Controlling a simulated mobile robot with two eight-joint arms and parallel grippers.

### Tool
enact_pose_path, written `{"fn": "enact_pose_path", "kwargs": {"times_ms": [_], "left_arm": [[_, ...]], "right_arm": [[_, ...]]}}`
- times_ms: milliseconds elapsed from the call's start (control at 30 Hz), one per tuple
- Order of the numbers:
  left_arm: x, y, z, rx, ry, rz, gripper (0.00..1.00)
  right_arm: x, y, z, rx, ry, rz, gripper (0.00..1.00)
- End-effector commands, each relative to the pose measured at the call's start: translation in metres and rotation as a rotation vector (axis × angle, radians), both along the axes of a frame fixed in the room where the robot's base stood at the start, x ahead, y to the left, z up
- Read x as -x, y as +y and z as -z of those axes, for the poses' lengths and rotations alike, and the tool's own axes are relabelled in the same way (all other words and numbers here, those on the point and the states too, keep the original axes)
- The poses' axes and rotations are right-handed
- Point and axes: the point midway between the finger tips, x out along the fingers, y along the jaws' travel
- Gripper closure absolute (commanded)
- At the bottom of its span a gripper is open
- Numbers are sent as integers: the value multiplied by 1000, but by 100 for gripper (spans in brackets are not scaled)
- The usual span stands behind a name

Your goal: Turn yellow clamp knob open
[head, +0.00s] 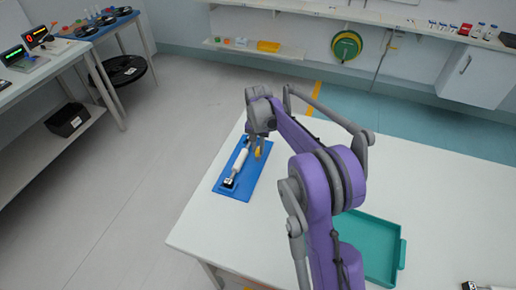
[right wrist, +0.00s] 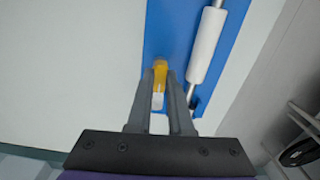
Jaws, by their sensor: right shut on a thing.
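The yellow clamp knob (right wrist: 160,68) is at the blue mat's edge, between the fingertips of my right gripper (right wrist: 161,80) in the right wrist view. The gripper is shut on it. In the head view a small bit of the yellow knob (head: 258,152) shows below my right gripper (head: 258,145). The blue mat (head: 232,191) holds a white roller (head: 241,160) on a metal shaft. The roller also shows in the right wrist view (right wrist: 207,45), beside the fingers and apart from them. My left gripper is not in view.
The white table (head: 215,235) is mostly clear around the mat. A teal tray (head: 402,255) stands on it at the right, partly behind my arm. A side bench with devices (head: 25,60) stands at the far left. A wall shelf (head: 225,47) runs along the back.

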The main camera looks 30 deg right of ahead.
Motion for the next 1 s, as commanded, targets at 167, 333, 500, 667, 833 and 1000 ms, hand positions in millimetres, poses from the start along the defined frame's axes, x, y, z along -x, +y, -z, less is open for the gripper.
{"fn": "enact_pose_path", "kwargs": {"times_ms": [167, 333, 500, 667, 833, 1000], "left_arm": [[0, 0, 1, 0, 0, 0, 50], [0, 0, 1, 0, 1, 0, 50], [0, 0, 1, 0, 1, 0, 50], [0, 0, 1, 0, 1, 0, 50], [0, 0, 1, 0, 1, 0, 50], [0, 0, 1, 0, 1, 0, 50]], "right_arm": [[0, 0, 0, 1, -1, 50, 100], [0, 0, -1, 1, -1, 71, 100], [0, 0, -1, 1, -1, 74, 100], [0, 0, -1, 1, -1, 74, 100], [0, 0, 0, 1, -1, 73, 60], [0, 0, 0, 0, 0, 73, 51]]}}
